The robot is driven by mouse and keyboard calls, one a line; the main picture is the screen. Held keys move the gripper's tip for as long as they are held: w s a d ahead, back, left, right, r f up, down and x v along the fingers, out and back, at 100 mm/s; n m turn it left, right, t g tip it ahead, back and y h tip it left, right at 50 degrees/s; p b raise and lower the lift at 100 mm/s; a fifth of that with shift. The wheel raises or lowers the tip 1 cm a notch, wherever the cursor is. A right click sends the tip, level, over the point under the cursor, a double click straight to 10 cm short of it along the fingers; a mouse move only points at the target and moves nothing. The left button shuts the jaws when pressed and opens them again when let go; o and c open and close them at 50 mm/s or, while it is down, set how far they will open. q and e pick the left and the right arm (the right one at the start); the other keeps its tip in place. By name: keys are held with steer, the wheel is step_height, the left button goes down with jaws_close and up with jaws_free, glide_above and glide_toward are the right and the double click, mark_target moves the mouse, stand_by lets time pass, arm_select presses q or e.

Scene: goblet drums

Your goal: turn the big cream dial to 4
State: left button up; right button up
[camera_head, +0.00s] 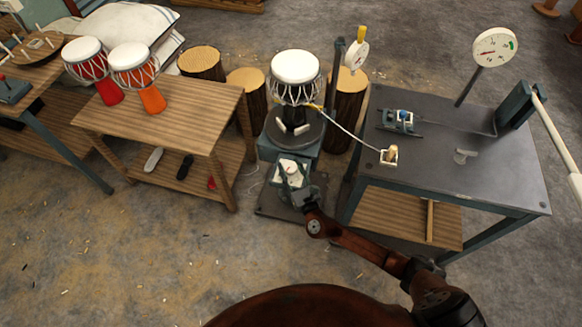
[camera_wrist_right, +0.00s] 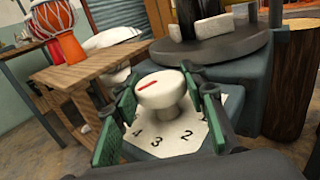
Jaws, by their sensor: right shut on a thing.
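The big cream dial (camera_wrist_right: 160,92) is a round knob on a narrower stem with a red line across its top. It stands over a pale plate (camera_wrist_right: 170,138) on which 4, 3 and 2 can be read; other marks are hidden. The red line slants across the knob, and I cannot tell which number it matches. In the head view the dial (camera_head: 291,169) sits on the front of the drum stand. My right gripper (camera_head: 292,178) is shut on the dial, its green pads on either side in the wrist view (camera_wrist_right: 168,106). My left gripper is not in view.
Above the dial, a white-topped goblet drum (camera_head: 295,82) stands on a dark round turntable (camera_head: 312,134). A rope runs from it to the dark table (camera_head: 500,175) at right. Log stumps (camera_head: 246,84) stand behind.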

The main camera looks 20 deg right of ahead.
steer(key=o, duration=1.1)
steer(key=shift+s, duration=0.25)
steer(key=s, duration=1.1)
steer(key=shift+s+d, duration=0.25)
steer(key=shift+d, duration=0.1)
